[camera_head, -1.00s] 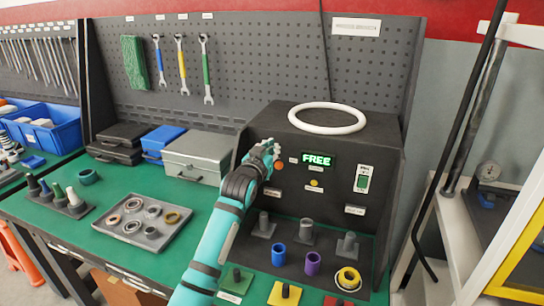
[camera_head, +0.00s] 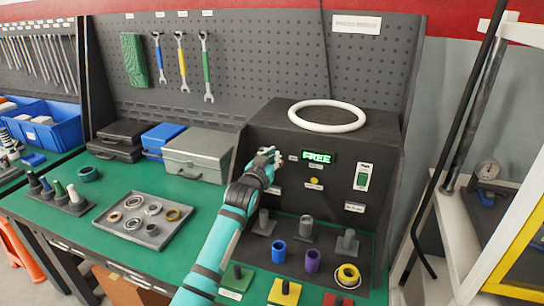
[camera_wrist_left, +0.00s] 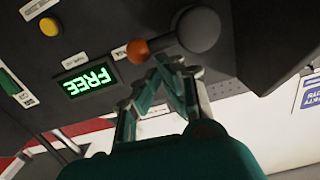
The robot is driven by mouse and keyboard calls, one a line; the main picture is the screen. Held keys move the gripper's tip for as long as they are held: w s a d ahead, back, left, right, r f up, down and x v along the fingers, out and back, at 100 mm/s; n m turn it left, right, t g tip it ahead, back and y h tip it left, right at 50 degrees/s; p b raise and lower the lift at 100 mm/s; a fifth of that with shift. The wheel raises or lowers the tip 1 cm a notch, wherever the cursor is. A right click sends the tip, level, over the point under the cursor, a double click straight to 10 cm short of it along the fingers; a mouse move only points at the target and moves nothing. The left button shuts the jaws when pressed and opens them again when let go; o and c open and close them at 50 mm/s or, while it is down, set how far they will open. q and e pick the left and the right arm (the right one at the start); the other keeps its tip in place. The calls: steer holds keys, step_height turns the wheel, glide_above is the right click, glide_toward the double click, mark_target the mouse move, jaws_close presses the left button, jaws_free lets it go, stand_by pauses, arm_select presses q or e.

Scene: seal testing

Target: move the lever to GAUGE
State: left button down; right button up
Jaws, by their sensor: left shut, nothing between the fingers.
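The lever is on the front of a dark test box (camera_head: 385,150). In the left wrist view its orange knob (camera_wrist_left: 137,50) sits at the end of a short rod from a round grey hub (camera_wrist_left: 198,28). The display (camera_head: 317,157) reads FREE and also shows in the left wrist view (camera_wrist_left: 90,81). My left gripper (camera_head: 270,154) is at the box's upper left front and hides the lever in the head view. In the wrist view its fingertips (camera_wrist_left: 168,66) are shut and empty, close by the rod and knob; contact is unclear. My right gripper is not in view.
A white ring (camera_head: 327,128) lies on the box. A yellow button (camera_head: 314,184) and a green switch (camera_head: 362,178) are on its front. Below stand grey posts and coloured rings, including a blue one (camera_head: 278,252). A grey case (camera_head: 197,152) is close left of the box.

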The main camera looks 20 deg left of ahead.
arm_select(q)
steer(key=shift+d+f+m, duration=0.15)
steer(key=shift+f+m, duration=0.2)
steer(key=shift+m, duration=0.35)
step_height(320, 180, down, 8)
steer(key=a+m+y+b, duration=0.1)
steer(key=a+m+b, duration=0.1)
steer(key=m, duration=1.3)
steer(key=shift+r+m+t, duration=0.25)
steer(key=shift+m+t, duration=0.05)
steer(key=shift+m, duration=0.1)
steer(key=shift+d, duration=0.1)
